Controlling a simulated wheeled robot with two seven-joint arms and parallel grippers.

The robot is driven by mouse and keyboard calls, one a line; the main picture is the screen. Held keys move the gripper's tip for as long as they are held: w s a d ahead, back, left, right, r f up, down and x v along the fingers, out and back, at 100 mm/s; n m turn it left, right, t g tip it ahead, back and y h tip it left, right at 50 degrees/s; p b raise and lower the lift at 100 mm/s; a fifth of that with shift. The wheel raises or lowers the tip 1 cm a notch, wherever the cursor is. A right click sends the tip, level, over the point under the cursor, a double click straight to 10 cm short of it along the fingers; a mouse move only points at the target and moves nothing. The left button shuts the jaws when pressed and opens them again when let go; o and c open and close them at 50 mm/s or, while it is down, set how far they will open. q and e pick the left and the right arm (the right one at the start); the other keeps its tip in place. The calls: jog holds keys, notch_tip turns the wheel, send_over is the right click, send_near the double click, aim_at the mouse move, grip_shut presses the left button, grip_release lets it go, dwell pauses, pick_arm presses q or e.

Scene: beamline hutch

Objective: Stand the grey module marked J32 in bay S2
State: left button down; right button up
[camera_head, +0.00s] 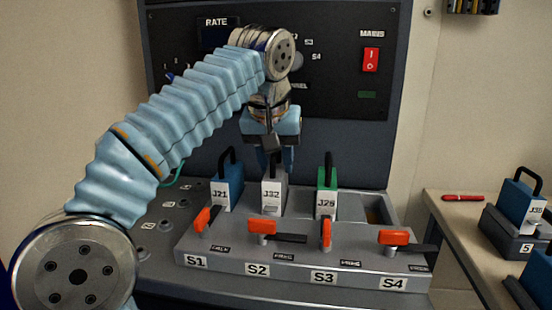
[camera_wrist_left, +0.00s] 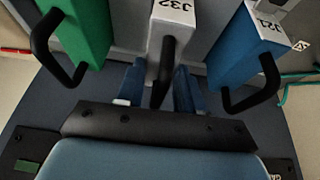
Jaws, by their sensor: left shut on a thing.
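The grey module marked J32 (camera_head: 272,197) stands upright at bay S2 of the grey rack (camera_head: 228,252), behind the S2 label. Its height looks close to its neighbours'; I cannot tell whether it is fully seated. My left gripper (camera_head: 276,165) comes down from above and is shut on the module's black handle. In the left wrist view the module (camera_wrist_left: 171,35) lies between the blue fingers (camera_wrist_left: 160,88). The S2 lever (camera_head: 262,228) has its orange grip to the left and its dark arm lying to the right. My right gripper is not in view.
Blue module J21 (camera_head: 228,190) stands close at left in S1, green module J29 (camera_head: 327,195) at right in S3. S4 (camera_head: 376,210) looks empty. A side table (camera_head: 455,215) holds a red pen (camera_head: 463,198) and another blue module (camera_head: 520,205). A control panel (camera_head: 335,95) rises behind.

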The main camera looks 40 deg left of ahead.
pick_arm(q)
jog(key=shift+f, duration=0.3)
jog(key=c, duration=0.6)
grip_release()
jog(key=shift+p+v, duration=0.35)
jog(key=shift+v, duration=3.4)
